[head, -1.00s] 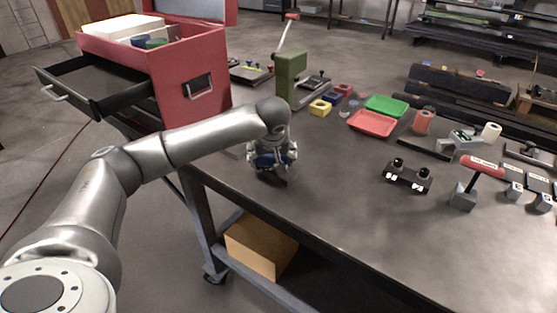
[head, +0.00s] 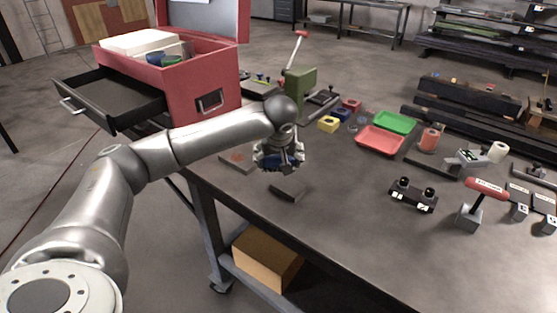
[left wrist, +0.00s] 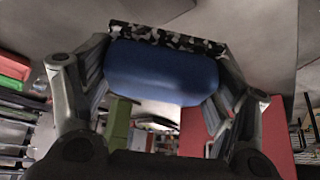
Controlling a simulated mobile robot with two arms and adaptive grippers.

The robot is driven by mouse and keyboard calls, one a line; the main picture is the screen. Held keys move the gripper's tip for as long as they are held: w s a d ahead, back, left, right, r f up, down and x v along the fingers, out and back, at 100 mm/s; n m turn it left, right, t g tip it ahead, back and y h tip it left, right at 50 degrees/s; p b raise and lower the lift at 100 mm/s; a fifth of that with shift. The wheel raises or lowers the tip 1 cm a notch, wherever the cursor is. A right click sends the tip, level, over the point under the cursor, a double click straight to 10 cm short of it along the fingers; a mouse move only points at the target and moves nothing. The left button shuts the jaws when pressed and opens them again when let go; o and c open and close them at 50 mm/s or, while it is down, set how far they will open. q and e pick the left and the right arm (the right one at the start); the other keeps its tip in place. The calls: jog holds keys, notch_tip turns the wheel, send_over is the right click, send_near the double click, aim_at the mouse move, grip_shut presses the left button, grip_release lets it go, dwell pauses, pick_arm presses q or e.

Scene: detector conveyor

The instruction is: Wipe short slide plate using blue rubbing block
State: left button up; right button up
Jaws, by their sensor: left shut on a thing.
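My left gripper (head: 283,163) is shut on the blue rubbing block (head: 267,161), above the near left part of the table. In the left wrist view the block (left wrist: 162,72) sits between both fingers, with a black-and-white speckled layer on its far side. A small dark flat plate (head: 290,189) lies on the table just below and to the right of the gripper, apart from it. A flat grey plate with a reddish patch (head: 238,160) lies to the left of the gripper, partly behind my arm. I cannot tell which is the short slide plate. My right gripper is not in view.
A red toolbox (head: 205,88) with an open drawer stands at the back left. Red (head: 380,139) and green (head: 394,122) trays lie farther back. A black two-knob fixture (head: 413,195) and a red-handled tool (head: 485,189) stand right. The front middle of the tabletop is clear.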

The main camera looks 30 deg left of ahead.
pick_arm(q)
jog(key=shift+r, duration=0.55)
jog(key=shift+r+p, duration=1.15)
jog(key=shift+r, duration=0.45)
jog(key=shift+f, duration=0.1)
